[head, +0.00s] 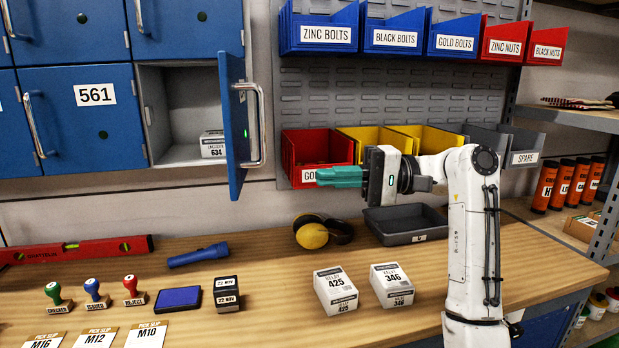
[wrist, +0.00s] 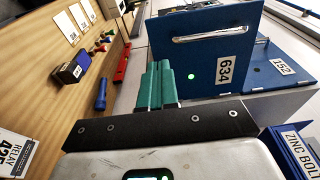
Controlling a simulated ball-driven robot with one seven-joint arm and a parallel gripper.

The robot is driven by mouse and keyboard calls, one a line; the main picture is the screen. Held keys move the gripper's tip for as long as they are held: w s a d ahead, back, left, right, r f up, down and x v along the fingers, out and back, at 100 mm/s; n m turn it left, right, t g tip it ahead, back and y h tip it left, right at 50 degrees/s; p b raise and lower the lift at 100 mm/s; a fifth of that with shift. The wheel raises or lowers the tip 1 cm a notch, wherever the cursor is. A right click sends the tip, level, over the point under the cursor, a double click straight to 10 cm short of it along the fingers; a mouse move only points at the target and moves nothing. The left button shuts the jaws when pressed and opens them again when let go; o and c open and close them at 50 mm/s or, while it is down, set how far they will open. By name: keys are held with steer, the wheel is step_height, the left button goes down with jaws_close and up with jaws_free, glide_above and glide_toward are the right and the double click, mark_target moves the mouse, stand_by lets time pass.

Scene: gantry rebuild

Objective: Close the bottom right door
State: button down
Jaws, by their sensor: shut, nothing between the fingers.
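The bottom right door (head: 234,125) of the blue cabinet stands wide open, swung out toward me, with its silver handle (head: 257,125) facing right. Its open compartment (head: 183,115) holds a white box (head: 213,144) labelled 634. In the wrist view the door (wrist: 205,60) shows its outer face with a 634 label, a green light and the handle (wrist: 222,32). My gripper (head: 322,176) has green fingers pressed together and empty, pointing left. It is to the right of the door and a little lower, apart from it in the head view. The fingers also show in the wrist view (wrist: 157,85).
Red and yellow bins (head: 318,160) hang close behind my gripper. A grey tray (head: 405,225), boxes 425 (head: 335,290) and 346 (head: 391,285), and a yellow ear defender (head: 312,235) sit on the bench below. Stamps and a blue flashlight (head: 198,255) lie left.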

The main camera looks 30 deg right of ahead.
mark_target(240, 181)
steer(key=p+x, duration=0.2)
steer(key=x, duration=1)
steer(key=shift+a, duration=0.15)
steer(key=shift+w+a, duration=0.1)
